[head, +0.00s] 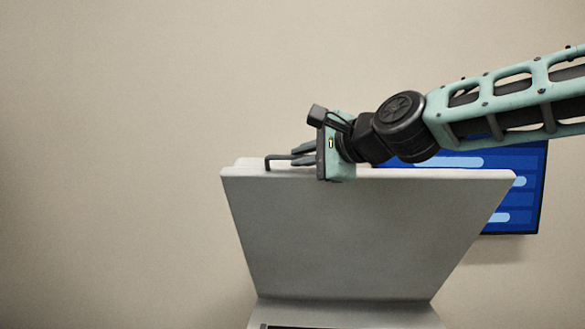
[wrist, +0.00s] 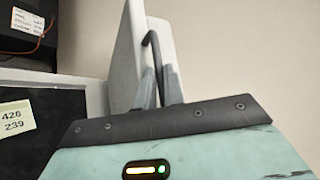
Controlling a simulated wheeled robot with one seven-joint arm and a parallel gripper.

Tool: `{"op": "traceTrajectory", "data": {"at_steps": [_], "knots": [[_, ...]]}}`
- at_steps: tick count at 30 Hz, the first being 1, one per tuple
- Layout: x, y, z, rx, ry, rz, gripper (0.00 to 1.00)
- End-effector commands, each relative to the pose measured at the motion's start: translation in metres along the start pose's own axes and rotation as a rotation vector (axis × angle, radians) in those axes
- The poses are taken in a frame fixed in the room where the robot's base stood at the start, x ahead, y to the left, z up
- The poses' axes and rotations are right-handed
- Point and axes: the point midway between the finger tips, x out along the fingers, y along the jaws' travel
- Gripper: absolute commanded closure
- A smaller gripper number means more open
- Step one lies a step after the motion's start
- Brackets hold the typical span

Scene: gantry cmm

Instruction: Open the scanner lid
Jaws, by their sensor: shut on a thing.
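The scanner lid (head: 365,235) is a pale grey panel standing raised above the scanner body (head: 345,313), its broad face toward the head camera. In the wrist view the lid (wrist: 127,55) is seen nearly edge-on. A dark bent handle (head: 268,162) sits at the lid's upper edge; it also shows in the wrist view (wrist: 150,42). My gripper (head: 303,156) reaches in from the right over the lid's top edge. Its fingers (wrist: 160,88) are shut on the handle. The contact is partly hidden by the fingers.
A blue screen (head: 518,190) hangs on the wall behind the lid at the right. In the wrist view a dark box with labels (wrist: 28,25) and a yellow tag reading 428 239 (wrist: 14,117) are at the left. The wall area left of the lid is clear.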

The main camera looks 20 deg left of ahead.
Motion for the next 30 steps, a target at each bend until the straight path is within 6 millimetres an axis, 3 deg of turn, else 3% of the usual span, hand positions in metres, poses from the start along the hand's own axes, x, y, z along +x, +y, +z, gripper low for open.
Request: {"op": "traceTrajectory", "data": {"at_steps": [10,13,23,30], "knots": [[0.0,-0.001,-0.001,-0.003,0.0,0.0,1.0],[0.0,-0.001,-0.001,-0.003,0.0,0.001,0.68],[-0.002,0.0,-0.001,-0.001,0.0,0.0,0.68],[-0.024,0.003,-0.004,-0.002,0.003,-0.003,0.68]]}}
